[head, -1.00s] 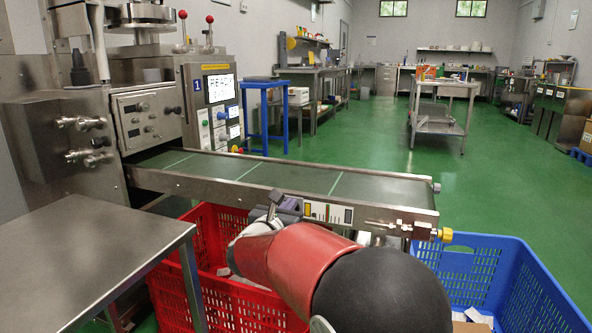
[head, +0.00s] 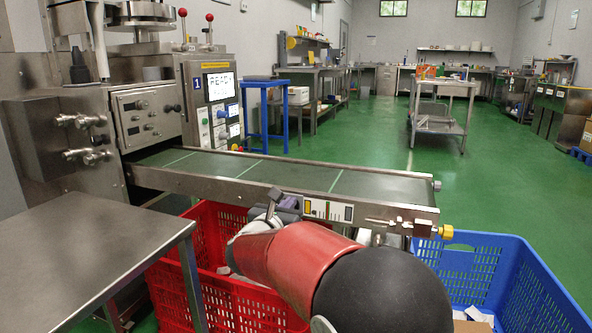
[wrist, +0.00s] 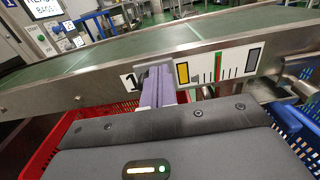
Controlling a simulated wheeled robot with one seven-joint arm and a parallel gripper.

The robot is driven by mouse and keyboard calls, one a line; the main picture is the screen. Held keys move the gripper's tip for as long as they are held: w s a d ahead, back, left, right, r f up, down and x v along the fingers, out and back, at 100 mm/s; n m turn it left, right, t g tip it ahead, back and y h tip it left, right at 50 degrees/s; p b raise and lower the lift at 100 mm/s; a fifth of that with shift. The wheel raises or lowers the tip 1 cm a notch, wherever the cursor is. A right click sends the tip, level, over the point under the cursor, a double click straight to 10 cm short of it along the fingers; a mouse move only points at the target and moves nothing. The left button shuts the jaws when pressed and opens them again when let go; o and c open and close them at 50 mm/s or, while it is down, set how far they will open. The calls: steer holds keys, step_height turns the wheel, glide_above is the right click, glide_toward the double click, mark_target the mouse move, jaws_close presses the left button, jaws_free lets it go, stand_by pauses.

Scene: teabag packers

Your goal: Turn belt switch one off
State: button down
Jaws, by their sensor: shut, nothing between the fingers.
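The belt switch panel (head: 328,211) is on the near side of the conveyor. It is a white plate with a yellow block, coloured lines and a dark block, and it also shows in the wrist view (wrist: 228,66). A black "1" (wrist: 130,81) is printed left of it. A grey lever-like part (head: 274,196) stands up by the panel's left end. My gripper (wrist: 161,76) is shut and empty, its purple fingers at the conveyor side between the "1" and the yellow block. The fingers cover part of the switch, so I cannot tell whether they touch it.
The conveyor belt (head: 300,178) runs above my gripper. A red crate (head: 240,297) is below at left, a blue crate (head: 545,300) below at right. A steel table (head: 90,255) is at the near left. A machine with a lit screen (head: 220,86) stands behind.

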steer(key=shift+w+a+b, duration=0.15)
steer(key=shift+a+b, duration=0.15)
steer(key=shift+b, duration=0.85)
steer(key=shift+w+a, duration=0.25)
steer(key=shift+a, duration=0.5)
steer(key=shift+a+r, duration=0.1)
steer(key=v, duration=0.6)
steer(key=shift+r, duration=0.25)
